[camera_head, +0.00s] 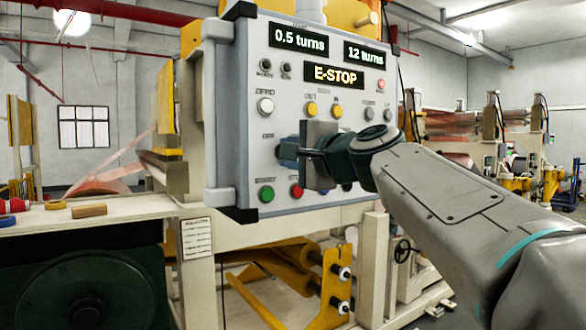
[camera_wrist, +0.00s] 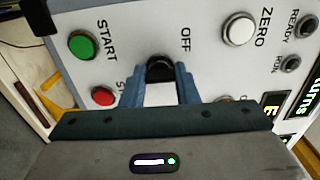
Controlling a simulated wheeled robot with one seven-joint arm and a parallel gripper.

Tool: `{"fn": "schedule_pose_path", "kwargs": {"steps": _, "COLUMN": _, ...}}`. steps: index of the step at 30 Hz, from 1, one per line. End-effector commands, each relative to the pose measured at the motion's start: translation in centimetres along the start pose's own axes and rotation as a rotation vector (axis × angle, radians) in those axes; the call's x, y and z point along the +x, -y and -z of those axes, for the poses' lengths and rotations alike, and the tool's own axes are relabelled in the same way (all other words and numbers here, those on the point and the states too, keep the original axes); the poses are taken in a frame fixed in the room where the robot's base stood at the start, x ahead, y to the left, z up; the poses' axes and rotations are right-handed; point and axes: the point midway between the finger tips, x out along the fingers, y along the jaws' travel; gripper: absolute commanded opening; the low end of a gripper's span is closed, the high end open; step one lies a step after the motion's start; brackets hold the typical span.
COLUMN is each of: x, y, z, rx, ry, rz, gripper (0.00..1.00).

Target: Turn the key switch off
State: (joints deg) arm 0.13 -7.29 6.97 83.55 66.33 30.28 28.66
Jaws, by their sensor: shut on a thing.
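The grey control panel (camera_head: 240,105) faces me in the head view. My gripper (camera_head: 288,152) is against its lower left part. In the wrist view, the blue fingers of my gripper (camera_wrist: 160,82) are shut on the black key switch (camera_wrist: 160,66), one finger on either side. The word OFF is printed on the panel beside the switch. The fingers cover part of the switch, so I cannot tell its exact angle. In the head view the switch is hidden behind my gripper.
A green START button (camera_wrist: 82,45), a red button (camera_wrist: 103,96) and a white ZERO button (camera_wrist: 238,30) surround the switch. The panel's E-STOP display (camera_head: 335,75) is lit. A table (camera_head: 120,210) with tape rolls and a wooden block stands at left.

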Motion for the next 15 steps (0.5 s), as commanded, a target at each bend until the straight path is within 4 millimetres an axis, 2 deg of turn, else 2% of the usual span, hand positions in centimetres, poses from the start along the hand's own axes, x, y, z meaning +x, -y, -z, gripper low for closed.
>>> {"fn": "schedule_pose_path", "kwargs": {"steps": 2, "x": 0.05, "y": -0.59, "z": 0.00, "rx": -0.074, "ry": 0.001, "rz": 0.000, "gripper": 0.05}}
{"fn": "schedule_pose_path", "kwargs": {"steps": 15, "x": 0.04, "y": -0.35, "z": -0.01, "rx": -0.417, "ry": 0.001, "rz": -0.001, "gripper": 0.04}}
